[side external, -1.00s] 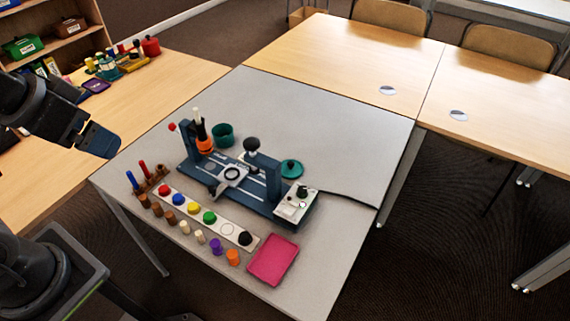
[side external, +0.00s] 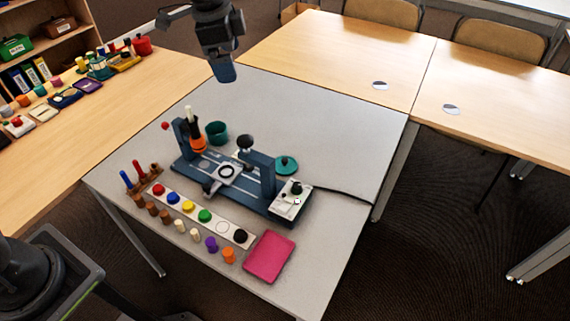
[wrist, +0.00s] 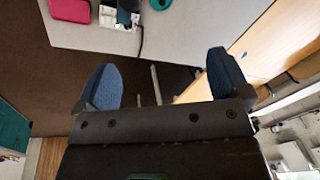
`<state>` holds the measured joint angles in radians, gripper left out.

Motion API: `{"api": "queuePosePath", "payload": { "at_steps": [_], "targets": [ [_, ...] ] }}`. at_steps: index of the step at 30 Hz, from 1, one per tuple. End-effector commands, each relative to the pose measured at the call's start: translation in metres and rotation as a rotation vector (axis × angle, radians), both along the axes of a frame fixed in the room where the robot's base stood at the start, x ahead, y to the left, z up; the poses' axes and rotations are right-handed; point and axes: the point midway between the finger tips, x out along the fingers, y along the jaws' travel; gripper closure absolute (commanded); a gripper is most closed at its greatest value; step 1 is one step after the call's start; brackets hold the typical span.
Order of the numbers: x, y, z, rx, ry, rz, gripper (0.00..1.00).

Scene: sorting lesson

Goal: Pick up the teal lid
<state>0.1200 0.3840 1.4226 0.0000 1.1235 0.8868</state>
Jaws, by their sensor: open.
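The teal lid (side external: 286,165) is a round disc with a knob, lying on the grey table behind the right part of the blue device. In the wrist view the lid (wrist: 160,4) is cut off at the top edge. A teal cup (side external: 217,132) stands further left behind the device. My gripper (side external: 223,72) is above the table's back left, well apart from the lid. In the wrist view my gripper's two blue fingers (wrist: 165,80) are spread with nothing between them.
The blue device (side external: 225,180) with uprights fills the table's middle. A white strip of coloured knobs (side external: 203,215), several pegs and a pink tray (side external: 269,256) lie in front. The grey table (side external: 340,130) is bare behind and right of the lid.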

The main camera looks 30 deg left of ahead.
Motion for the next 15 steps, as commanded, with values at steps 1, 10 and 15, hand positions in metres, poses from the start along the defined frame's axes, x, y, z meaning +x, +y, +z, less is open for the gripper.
{"api": "queuePosePath", "payload": {
  "at_steps": [1,10,15],
  "targets": [
    [0.019,-0.008,-0.018,0.014,0.024,-0.064,0.05],
    [0.092,-0.045,-0.127,0.077,0.122,-0.453,0.05],
    [0.108,-0.062,-0.187,0.096,0.165,-0.637,0.05]
  ]
}}
